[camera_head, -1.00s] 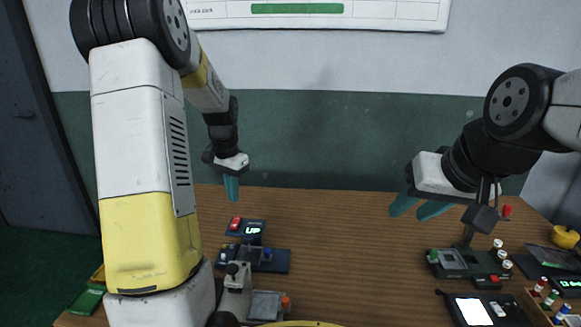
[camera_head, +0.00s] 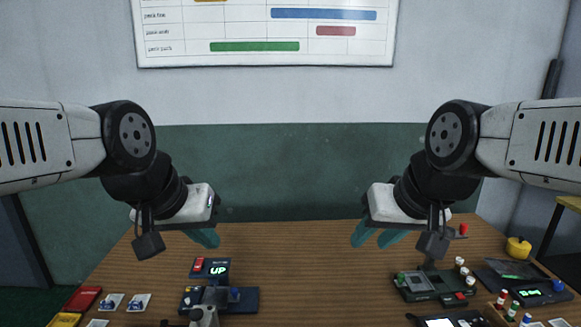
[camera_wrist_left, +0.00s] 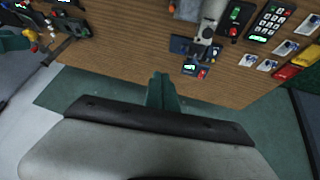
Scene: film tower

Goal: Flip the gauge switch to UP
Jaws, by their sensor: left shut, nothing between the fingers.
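The gauge switch unit (camera_head: 209,262) is a small dark box on the desk, left of the middle in the head view. It has a red switch (camera_head: 198,265) and a display (camera_head: 218,271) that glows green and reads UP. The unit also shows in the left wrist view (camera_wrist_left: 194,71), beyond the fingertips. My left gripper (camera_head: 206,239) is shut and empty, raised in the air apart from the unit. Its teal fingers show together in the left wrist view (camera_wrist_left: 162,88). My right gripper (camera_head: 376,237) has its fingers apart, with nothing visible between them.
A dark panel with a grey post (camera_head: 246,299) stands just in front of the unit. Cards (camera_head: 138,302) and a red box (camera_head: 83,298) lie at the left. A green-and-black device (camera_head: 420,284) and a yellow pot (camera_head: 518,247) are at the right. The desk's middle is clear.

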